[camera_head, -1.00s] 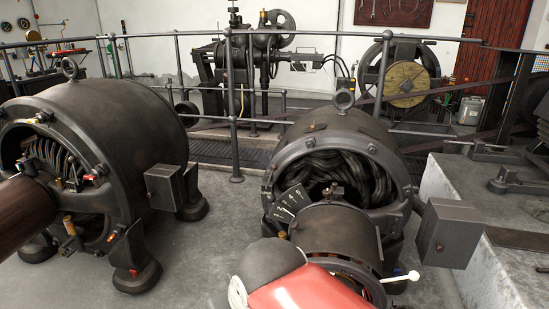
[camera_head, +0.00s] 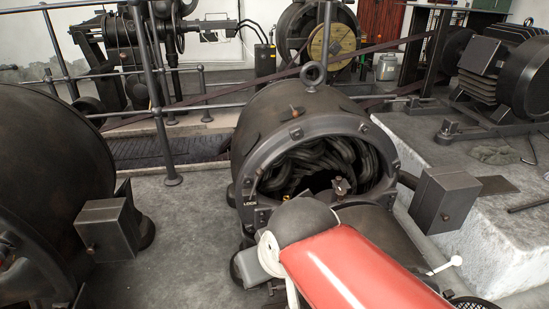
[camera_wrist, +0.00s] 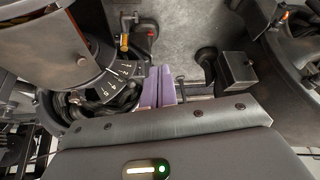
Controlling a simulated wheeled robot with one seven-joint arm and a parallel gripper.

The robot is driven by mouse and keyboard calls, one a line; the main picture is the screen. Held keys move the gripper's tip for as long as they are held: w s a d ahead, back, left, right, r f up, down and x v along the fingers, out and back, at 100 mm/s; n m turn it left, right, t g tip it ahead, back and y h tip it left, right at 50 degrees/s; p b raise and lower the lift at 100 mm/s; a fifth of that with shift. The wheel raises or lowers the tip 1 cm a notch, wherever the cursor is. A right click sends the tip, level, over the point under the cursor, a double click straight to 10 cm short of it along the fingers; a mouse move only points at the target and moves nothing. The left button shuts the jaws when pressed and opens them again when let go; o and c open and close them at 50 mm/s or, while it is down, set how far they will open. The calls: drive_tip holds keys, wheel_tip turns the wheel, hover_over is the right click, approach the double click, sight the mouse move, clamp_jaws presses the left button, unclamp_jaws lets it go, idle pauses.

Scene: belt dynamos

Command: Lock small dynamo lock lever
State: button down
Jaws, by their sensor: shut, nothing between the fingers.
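The small dynamo (camera_head: 268,130) stands in the middle of the head view, its round front open on dark coils. A small "LOCK" label (camera_head: 250,204) shows at its lower left front. My red and grey arm covers the lower front, and my gripper is hidden behind it there. In the wrist view my gripper (camera_wrist: 160,72) has its purple fingers together and empty, beside a marked dial plate (camera_wrist: 112,84). A small lever with a yellow-orange handle (camera_wrist: 125,42) is up and left of the fingertips. I cannot tell whether it is the lock lever, or its position.
The large dynamo (camera_head: 45,170) stands at the left, with a dark box (camera_head: 108,228) on its side. Another box (camera_head: 444,198) is right of the small dynamo, above a white-knobbed lever (camera_head: 446,266). A railing (camera_head: 160,110) and stone plinth (camera_head: 450,155) bound the floor.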

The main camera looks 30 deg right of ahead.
drive_tip(key=shift+w+a, duration=0.15)
drive_tip(key=shift+w, duration=0.25)
drive_tip(key=w+d+r+m+y+b, duration=0.1)
drive_tip(key=w+d+r+m+b, duration=0.1)
drive_tip(key=w+d, duration=0.45)
drive_tip(key=w+d+r+m+y+b, duration=0.1)
drive_tip(key=w+d+r, duration=0.15)
drive_tip(key=w, duration=0.75)
drive_tip(key=w+d+f+b, duration=0.1)
drive_tip(key=w+d, duration=0.4)
drive_tip(key=d, duration=0.2)
drive_tip(key=w+d+f+m+b, duration=0.1)
drive_tip(key=w+d, duration=0.4)
drive_tip(key=d, duration=0.3)
drive_tip(key=shift+w+f+t+y, duration=0.25)
drive_tip(key=shift+w+t+y, duration=0.05)
drive_tip(key=shift+w, duration=0.1)
